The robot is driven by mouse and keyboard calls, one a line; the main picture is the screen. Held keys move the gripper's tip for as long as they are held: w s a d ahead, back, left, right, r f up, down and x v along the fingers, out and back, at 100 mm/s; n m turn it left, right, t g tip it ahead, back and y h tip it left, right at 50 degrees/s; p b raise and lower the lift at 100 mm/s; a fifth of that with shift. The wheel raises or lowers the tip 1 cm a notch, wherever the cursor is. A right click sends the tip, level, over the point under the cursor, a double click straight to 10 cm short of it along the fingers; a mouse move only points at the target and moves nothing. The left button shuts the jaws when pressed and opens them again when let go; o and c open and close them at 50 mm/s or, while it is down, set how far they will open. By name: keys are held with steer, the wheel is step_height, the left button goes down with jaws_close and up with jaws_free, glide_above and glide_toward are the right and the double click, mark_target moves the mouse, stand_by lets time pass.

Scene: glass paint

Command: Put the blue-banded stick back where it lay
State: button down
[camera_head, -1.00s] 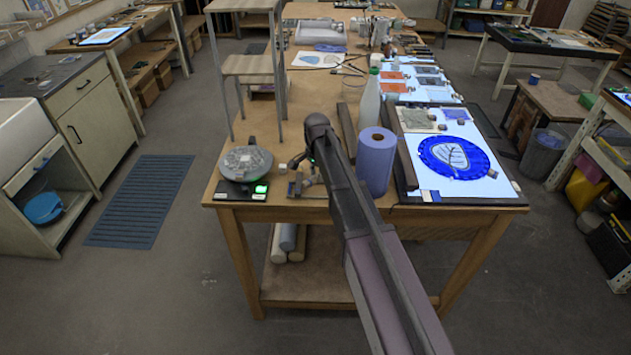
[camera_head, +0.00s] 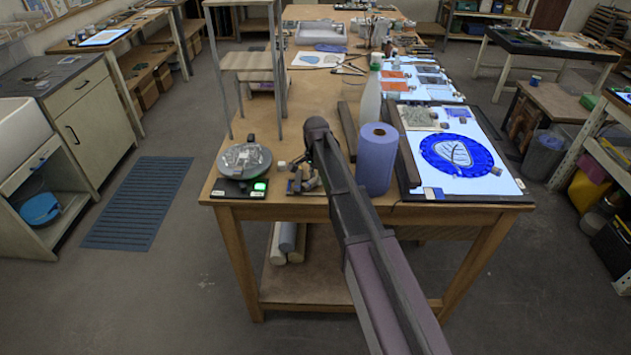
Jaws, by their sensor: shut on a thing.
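My arm reaches over the front edge of the wooden workbench (camera_head: 227,215). My gripper (camera_head: 302,182) is at its end, low over the front edge, between the round grey dish and the blue paper roll. It is shut on a slim thing that I take to be the blue-banded stick. The stick is too small and too hidden by the gripper and arm for me to make out its band or its tilt. I cannot tell whether it touches the bench top.
Left of my gripper are a round dish of glass pieces (camera_head: 244,158) and a dark box with a green light (camera_head: 260,186).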

stand_by(0.3)
steer(key=shift+c, duration=2.4)
jaws_free()
steer(key=shift+r, duration=0.1)
step_height(320, 180, up, 12)
steer(key=p, duration=1.2)
steer(key=shift+s, duration=0.1)
steer(key=s+d+n, duration=0.4)
steer(key=s+d, duration=0.4)
steer(key=s, duration=0.4)
steer(key=s+d+n, duration=0.5)
steer(key=s+d, duration=0.3)
steer(key=s, duration=0.5)
steer(key=shift+d, duration=0.15)
